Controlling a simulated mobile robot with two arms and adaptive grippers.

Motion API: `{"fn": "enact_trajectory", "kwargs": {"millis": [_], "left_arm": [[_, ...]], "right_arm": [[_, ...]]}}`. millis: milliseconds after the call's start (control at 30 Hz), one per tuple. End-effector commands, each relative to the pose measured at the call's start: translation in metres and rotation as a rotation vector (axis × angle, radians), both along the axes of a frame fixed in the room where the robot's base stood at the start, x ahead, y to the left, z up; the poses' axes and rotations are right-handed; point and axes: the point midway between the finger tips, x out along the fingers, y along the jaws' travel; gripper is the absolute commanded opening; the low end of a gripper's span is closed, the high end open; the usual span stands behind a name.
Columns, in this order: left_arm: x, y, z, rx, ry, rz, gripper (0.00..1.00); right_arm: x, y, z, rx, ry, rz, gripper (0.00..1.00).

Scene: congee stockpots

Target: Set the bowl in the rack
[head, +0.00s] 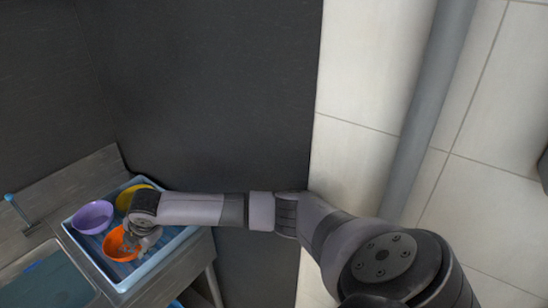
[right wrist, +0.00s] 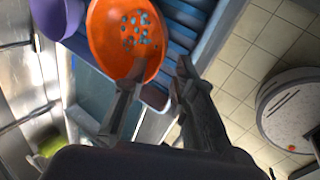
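The light-blue rack (head: 140,271) stands on the metal counter at the lower left of the head view. In it are a purple bowl (head: 93,217), a yellow bowl (head: 128,197) and an orange bowl (head: 119,246). My right gripper (head: 147,243) is at the right side of the orange bowl and partly covers it and the rack. In the right wrist view the orange bowl (right wrist: 117,42) shows blue spots inside, and the fingers (right wrist: 158,72) are apart, one overlapping the bowl's edge, the other right of it. Contact is unclear. My left gripper is out of view.
A sink basin (head: 45,279) lies left of the rack. A dark wall (head: 215,90) stands behind. A grey pipe (head: 425,110) runs along pale tiles. The right wrist view shows a round pale object (right wrist: 292,112) and a green item (right wrist: 50,146).

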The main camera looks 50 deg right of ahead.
Motion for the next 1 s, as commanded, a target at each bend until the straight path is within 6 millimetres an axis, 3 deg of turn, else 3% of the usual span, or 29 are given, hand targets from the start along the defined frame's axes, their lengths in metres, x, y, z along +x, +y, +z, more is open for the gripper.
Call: {"fn": "enact_trajectory", "kwargs": {"millis": [167,300,400,500,600,767,833,1000], "left_arm": [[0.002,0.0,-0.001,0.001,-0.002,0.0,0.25],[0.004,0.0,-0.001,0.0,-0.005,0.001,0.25],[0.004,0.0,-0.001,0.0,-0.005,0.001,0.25],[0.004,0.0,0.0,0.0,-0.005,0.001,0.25],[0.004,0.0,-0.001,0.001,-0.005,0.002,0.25],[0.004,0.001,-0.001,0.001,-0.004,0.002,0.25],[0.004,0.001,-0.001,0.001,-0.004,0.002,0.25],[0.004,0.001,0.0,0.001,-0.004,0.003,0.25]], "right_arm": [[-0.004,0.016,-0.003,0.039,-0.017,0.003,0.25],[-0.019,0.074,-0.004,0.207,-0.083,-0.005,0.25],[-0.033,0.118,0.006,0.378,-0.144,-0.035,0.25],[-0.045,0.147,0.022,0.531,-0.195,-0.075,0.25],[-0.054,0.163,0.034,0.661,-0.232,-0.128,0.25],[-0.062,0.166,0.03,0.818,-0.254,-0.251,0.25],[-0.063,0.157,0.01,0.858,-0.246,-0.334,0.25],[-0.07,0.122,-0.071,0.858,-0.183,-0.532,0.25]]}}
